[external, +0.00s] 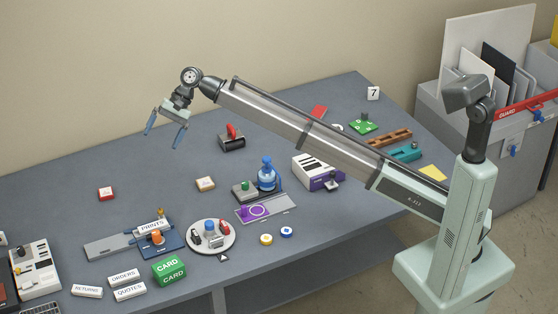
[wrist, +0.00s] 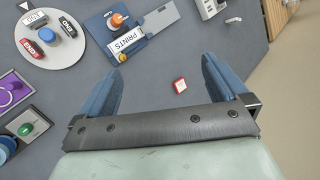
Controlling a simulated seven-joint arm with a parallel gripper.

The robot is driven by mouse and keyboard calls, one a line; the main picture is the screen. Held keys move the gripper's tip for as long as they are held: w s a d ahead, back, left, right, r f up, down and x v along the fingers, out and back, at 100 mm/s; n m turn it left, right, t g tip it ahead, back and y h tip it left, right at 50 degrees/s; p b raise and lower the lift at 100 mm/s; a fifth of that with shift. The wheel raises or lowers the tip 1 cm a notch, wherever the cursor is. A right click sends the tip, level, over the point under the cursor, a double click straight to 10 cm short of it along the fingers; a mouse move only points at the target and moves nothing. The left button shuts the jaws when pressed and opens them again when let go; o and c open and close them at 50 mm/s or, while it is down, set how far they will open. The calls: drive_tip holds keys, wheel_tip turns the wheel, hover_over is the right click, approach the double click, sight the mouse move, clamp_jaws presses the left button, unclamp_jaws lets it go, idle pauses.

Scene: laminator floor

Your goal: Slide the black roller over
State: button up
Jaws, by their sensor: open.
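My gripper (external: 165,138) is open and empty, raised above the back left part of the table. I cannot tell for sure which thing is the black roller. A small black piece (external: 196,238) lies on a round pale plate (external: 233,240) near the front of the table, with a blue knob and a red piece. The plate (wrist: 88,48) also shows at the top left of the wrist view. My gripper is apart from all of these.
A PRINTS block (external: 152,227) sits on a blue and grey sliding fixture left of the plate. A green CARD box (external: 169,270) stands in front.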

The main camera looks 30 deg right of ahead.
drive_tip(key=w+d+f+m+t+h, duration=0.1)
drive_tip(key=w+d+f+m+h, duration=0.1)
drive_tip(key=w+d+f+m, duration=0.45)
drive_tip(key=w+d+f+m+t+h, duration=0.1)
drive_tip(key=w+d+f+h, duration=0.15)
drive_tip(key=w+d, duration=0.75)
drive_tip(key=m+h, duration=0.3)
drive_tip(key=m, duration=0.5)
approach(233, 136)
drive_tip(key=w, duration=0.2)
drive_tip(key=w+d+r, duration=0.1)
drive_tip(key=shift+w, duration=0.15)
drive_tip(key=shift+f, duration=0.1)
wheel_tip(233, 136, down, 14)
drive_tip(key=shift+r, duration=0.2)
